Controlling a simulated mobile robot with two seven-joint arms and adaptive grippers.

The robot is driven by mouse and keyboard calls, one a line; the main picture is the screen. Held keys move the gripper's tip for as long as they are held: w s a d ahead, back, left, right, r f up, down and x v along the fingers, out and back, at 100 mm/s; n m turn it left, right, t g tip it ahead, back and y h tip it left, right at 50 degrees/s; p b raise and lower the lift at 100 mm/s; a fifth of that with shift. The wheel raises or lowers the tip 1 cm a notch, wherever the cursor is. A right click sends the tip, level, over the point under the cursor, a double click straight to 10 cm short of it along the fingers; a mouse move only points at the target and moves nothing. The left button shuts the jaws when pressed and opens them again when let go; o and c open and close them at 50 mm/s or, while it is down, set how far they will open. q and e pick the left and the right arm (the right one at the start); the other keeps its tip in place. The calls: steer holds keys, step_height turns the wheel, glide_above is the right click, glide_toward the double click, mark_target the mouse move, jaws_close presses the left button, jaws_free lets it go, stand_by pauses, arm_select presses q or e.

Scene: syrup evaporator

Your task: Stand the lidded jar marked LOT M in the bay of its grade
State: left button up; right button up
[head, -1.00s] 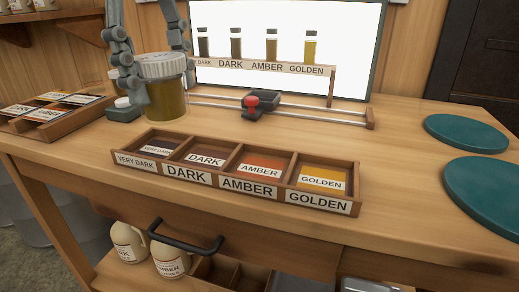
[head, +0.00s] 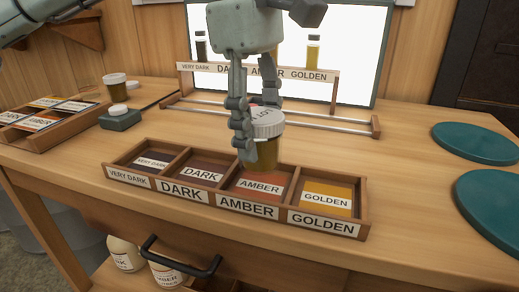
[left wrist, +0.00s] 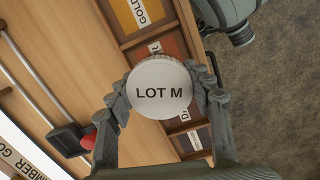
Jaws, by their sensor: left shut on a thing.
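The lidded jar (head: 266,152), white-capped with dark amber contents, is upright in my left gripper (head: 258,135). In the left wrist view its lid (left wrist: 160,90) reads LOT M, with a finger on each side. The jar is over the AMBER bay (head: 249,210) of the grade rack, in front of its rear part. I cannot tell whether its base touches the bay floor. The VERY DARK (head: 128,177), DARK (head: 184,192) and GOLDEN (head: 323,223) bays hold only their floor labels. The right gripper is not in view.
Behind the rack stands a lit panel with a sample shelf (head: 300,75) and rails. A slider with a red knob (left wrist: 88,141) shows in the wrist view. Another jar (head: 116,88) and a tray (head: 45,122) are at left. Teal discs (head: 475,143) lie at right.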

mark_target(260, 154)
arm_select(q)
step_height(260, 154, down, 4)
steer(key=shift+a+r, duration=0.1)
steer(key=shift+r, duration=0.15)
steer(key=shift+f, duration=0.15)
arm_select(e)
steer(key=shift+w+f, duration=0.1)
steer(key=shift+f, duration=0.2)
arm_select(q)
steer(key=shift+f, duration=0.1)
